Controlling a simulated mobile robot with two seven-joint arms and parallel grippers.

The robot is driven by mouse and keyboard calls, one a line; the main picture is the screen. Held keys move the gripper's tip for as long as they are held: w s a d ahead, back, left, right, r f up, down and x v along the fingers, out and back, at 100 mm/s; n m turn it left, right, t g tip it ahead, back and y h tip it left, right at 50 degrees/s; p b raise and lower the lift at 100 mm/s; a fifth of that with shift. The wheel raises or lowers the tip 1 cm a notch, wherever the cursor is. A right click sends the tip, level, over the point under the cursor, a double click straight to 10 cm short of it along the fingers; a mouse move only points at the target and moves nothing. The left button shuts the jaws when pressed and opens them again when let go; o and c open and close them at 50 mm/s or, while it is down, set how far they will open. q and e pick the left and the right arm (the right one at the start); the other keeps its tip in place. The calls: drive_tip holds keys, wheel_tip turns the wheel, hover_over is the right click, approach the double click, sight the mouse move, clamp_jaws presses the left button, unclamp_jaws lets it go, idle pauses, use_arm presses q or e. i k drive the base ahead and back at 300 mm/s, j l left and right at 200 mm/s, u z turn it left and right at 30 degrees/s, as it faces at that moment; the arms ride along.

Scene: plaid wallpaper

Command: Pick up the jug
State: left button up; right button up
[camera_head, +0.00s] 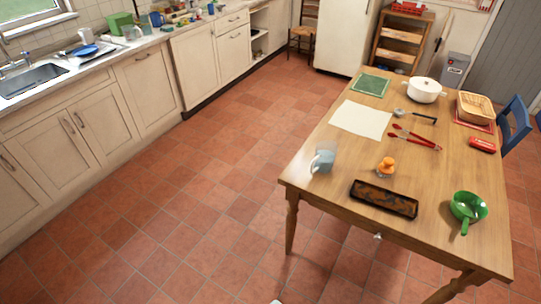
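A light blue-grey jug or mug (323,161) stands upright at the near left corner of the wooden table (350,155), with its handle toward the left front. On the counter at the upper left stand a white jug-like vessel (86,37) and a pale cup or jug (133,33); they are too small to tell apart surely.
The table also holds a dark tray (384,199), an orange item (387,166), red tongs (417,137), a green pan (467,207), a white pot (425,90) and a basket (475,106). Open tiled floor (200,200) lies between cabinets and table.

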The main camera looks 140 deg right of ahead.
sight(326, 152)
drive_tip(key=z, duration=5.05)
